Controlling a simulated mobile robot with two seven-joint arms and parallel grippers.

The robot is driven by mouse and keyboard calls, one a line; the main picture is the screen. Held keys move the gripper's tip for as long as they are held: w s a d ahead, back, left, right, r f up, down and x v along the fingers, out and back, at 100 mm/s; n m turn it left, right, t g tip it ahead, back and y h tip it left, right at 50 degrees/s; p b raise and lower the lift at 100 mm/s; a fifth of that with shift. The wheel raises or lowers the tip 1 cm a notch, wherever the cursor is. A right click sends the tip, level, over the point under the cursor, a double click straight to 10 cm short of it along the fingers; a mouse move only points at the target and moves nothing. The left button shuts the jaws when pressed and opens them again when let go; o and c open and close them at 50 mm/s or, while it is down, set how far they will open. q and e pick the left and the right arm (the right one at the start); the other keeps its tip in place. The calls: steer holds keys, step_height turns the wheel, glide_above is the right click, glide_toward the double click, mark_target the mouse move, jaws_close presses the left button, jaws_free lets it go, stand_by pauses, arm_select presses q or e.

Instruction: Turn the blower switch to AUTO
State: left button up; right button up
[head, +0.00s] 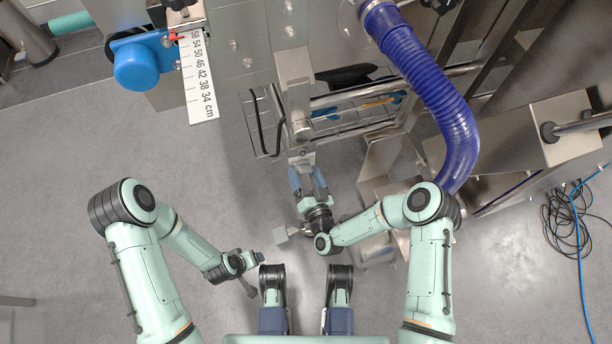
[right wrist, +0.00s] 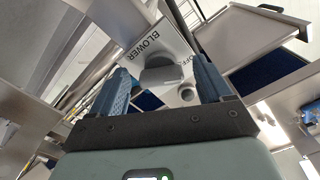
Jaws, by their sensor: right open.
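The blower switch is a grey knob (right wrist: 165,78) on a light metal plate (right wrist: 168,42) marked BLOWER, with OFF lettering partly visible beside the knob. No AUTO marking is readable, and I cannot tell where the knob points. My right gripper (right wrist: 160,66) is open, with one finger on each side of the knob; contact is not clear. In the head view my right gripper (head: 306,172) is at the small plate (head: 302,159) below the machine frame, and the knob is too small to make out. My left gripper (head: 251,262) hangs low at left, away from the switch; its jaws are unclear.
A blue ribbed hose (head: 432,75) curves down right of the switch. A wire basket (head: 350,125) and metal rails sit above it. A cm scale (head: 200,80) and blue knob (head: 140,67) are upper left. Cables (head: 568,220) lie far right. The left floor is clear.

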steer(key=c, duration=1.1)
steer(key=shift+o, duration=0.3)
arm_select(q)
steer(key=shift+s+f+g+b, duration=0.3)
steer(key=shift+s+f+b, duration=0.05)
steer(key=shift+s+f, duration=0.4)
arm_select(e)
steer(key=m, duration=1.1)
steer(key=shift+s+a+r+m, duration=0.15)
steer(key=shift+a+r+m, duration=0.1)
steer(key=shift+m, duration=0.15)
arm_select(q)
steer(key=shift+a, duration=0.1)
arm_select(e)
steer(key=o, duration=1)
steer(key=shift+d, duration=0.1)
